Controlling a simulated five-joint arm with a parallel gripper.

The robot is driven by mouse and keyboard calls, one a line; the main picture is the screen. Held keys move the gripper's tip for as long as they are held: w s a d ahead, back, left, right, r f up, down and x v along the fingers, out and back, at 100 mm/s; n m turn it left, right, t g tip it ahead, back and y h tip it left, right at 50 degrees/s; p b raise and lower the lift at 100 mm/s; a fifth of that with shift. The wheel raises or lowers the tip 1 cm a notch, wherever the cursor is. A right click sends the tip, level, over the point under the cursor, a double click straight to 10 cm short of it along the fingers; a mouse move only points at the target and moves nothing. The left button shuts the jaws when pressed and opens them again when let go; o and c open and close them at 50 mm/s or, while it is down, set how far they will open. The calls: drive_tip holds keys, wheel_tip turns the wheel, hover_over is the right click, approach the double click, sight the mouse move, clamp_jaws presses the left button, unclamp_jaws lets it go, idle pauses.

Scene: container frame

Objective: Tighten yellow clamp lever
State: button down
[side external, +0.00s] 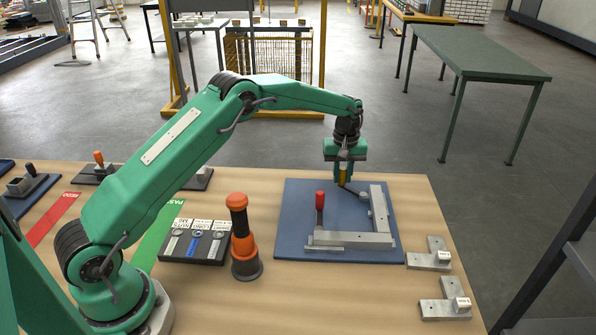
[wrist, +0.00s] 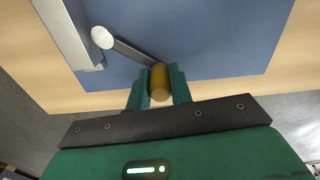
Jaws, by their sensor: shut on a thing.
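The yellow clamp lever has a yellow grip (wrist: 159,82) on a dark metal arm (wrist: 130,53) that runs to a round pale pivot (wrist: 102,37) beside a grey metal bar. My gripper (wrist: 158,88) is shut on the yellow grip, one finger on each side. In the side external view, my gripper (side external: 343,180) is at the far part of the blue plate (side external: 295,200), with the yellow grip (side external: 343,176) between its fingers. A red-handled lever (side external: 320,205) stands upright at the left end of the L-shaped grey metal frame (side external: 350,239).
An orange and black upright tool (side external: 240,235) stands left of the plate. A dark tray (side external: 190,247) with labelled parts is farther left. Two metal brackets (side external: 430,258) (side external: 446,304) lie to the right. Bare wood lies in front of the plate.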

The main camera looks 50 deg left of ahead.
drive_tip(key=s+n, duration=0.1)
drive_tip(key=n, duration=0.1)
drive_tip(key=s+n, duration=0.1)
drive_tip(key=n, duration=0.1)
drive_tip(key=shift+s+d+r+n, duration=0.1)
drive_tip(key=shift+s+d+n, duration=0.2)
drive_tip(key=shift+s+d, duration=0.1)
drive_tip(key=shift+s+d+n, duration=0.35)
drive_tip(key=shift+s+n, duration=0.1)
drive_tip(key=shift+n, duration=0.4)
drive_tip(key=shift+s+d+n, duration=0.3)
drive_tip(key=shift+s+n, duration=0.1)
drive_tip(key=shift+n, duration=0.45)
drive_tip(key=c, duration=1.3)
unclamp_jaws()
drive_tip(key=shift+o, duration=0.2)
wheel_tip(320, 180, up, 8)
